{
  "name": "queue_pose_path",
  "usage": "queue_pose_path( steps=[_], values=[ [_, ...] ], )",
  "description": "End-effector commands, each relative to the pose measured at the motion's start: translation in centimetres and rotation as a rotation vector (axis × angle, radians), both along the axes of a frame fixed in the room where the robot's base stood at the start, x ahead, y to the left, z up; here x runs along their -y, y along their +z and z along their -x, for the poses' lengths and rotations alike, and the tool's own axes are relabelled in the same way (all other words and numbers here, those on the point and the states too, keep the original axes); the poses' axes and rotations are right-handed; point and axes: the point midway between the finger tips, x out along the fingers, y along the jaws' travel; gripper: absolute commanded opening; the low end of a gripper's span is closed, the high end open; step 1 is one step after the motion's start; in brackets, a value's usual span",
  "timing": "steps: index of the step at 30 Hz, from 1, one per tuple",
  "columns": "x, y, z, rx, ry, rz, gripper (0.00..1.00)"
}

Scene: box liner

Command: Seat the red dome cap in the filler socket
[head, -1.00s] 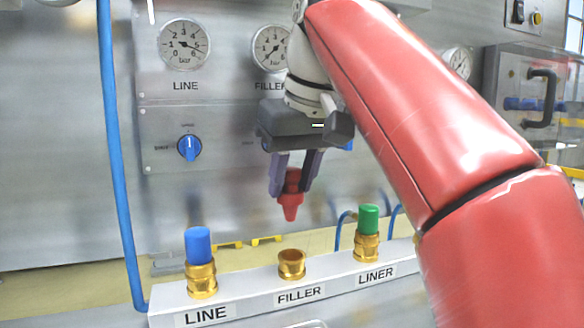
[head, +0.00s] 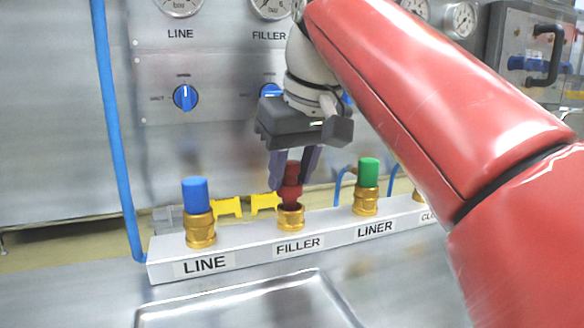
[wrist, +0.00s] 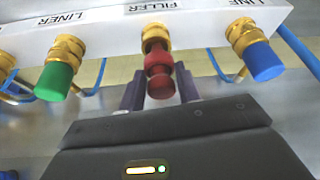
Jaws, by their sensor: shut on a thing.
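The red dome cap (head: 291,193) is held upright between the fingers of my gripper (head: 292,184), which is shut on it. The cap is directly above the brass filler socket (head: 291,218), with its lower end at the socket mouth. The narrow tip seen below the cap earlier is now mostly hidden, seemingly inside the socket; how deep it sits I cannot tell. In the wrist view the cap (wrist: 160,82) lines up with the filler socket (wrist: 155,32), with a finger on either side.
A blue cap (head: 195,194) stands in the LINE socket to the left, and a green cap (head: 368,172) in the LINER socket to the right. Yellow fittings (head: 228,207) lie behind the white rail (head: 245,247). A blue hose (head: 115,140) hangs at left. A metal tray (head: 250,300) lies in front.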

Motion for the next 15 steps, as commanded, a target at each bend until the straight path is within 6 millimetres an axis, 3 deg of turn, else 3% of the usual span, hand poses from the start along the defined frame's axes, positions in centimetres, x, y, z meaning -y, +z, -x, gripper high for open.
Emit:
queue_pose_path(
  steps=[15],
  values=[
    [0.01,-0.42,0.01,0.0,0.0,0.0,0.12]
  ],
)
